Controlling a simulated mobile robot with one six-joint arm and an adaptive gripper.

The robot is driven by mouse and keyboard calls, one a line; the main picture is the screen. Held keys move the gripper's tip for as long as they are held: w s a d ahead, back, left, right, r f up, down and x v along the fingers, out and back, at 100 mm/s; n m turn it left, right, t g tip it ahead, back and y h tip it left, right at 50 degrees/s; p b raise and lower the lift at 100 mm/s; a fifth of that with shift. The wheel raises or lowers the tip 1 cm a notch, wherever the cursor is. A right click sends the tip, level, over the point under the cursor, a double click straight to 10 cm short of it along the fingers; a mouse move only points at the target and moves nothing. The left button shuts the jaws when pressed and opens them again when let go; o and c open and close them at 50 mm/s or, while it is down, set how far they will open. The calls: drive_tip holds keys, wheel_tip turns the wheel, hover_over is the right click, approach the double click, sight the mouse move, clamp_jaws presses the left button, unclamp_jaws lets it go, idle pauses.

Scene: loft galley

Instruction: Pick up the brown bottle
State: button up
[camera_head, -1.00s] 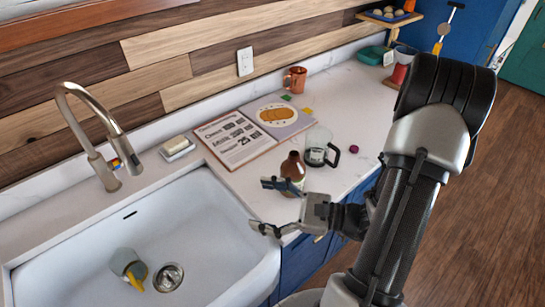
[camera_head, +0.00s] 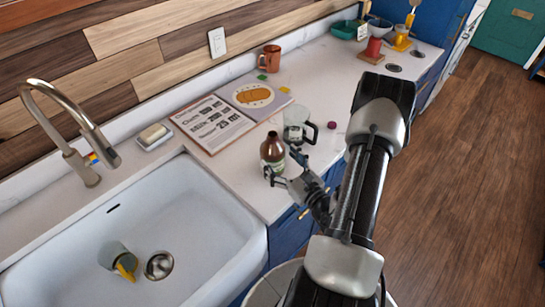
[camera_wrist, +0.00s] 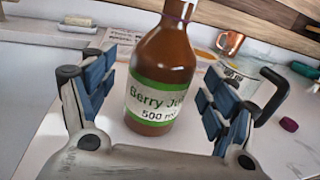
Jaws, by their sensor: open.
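The brown bottle (camera_head: 272,153) stands upright on the white counter, just right of the sink. In the wrist view the bottle (camera_wrist: 162,70) has a green and white label reading "Berry" and "500 ml"; its top is cut off by the frame. My gripper (camera_head: 286,168) is open at the bottle. In the wrist view the fingers of my gripper (camera_wrist: 155,92) stand on either side of the bottle, with gaps visible on both sides. No grip on it shows.
A glass mug with a black handle (camera_head: 298,128) stands close behind the bottle. An open book (camera_head: 213,124), a copper mug (camera_head: 270,58) and a purple cap (camera_head: 332,125) are on the counter. The sink (camera_head: 190,215) lies left, with a cup (camera_head: 115,256) inside.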

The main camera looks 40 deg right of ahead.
sight(265, 143)
drive_tip(key=w, duration=0.3)
drive_tip(key=w+d, duration=0.1)
drive_tip(key=w, duration=0.2)
drive_tip(key=w+b, duration=0.1)
drive_tip(key=w, duration=0.1)
drive_tip(key=shift+w+d+f, duration=0.15)
drive_tip(key=shift+w, duration=0.25)
drive_tip(key=c, duration=1.8)
drive_tip(key=shift+c, duration=0.4)
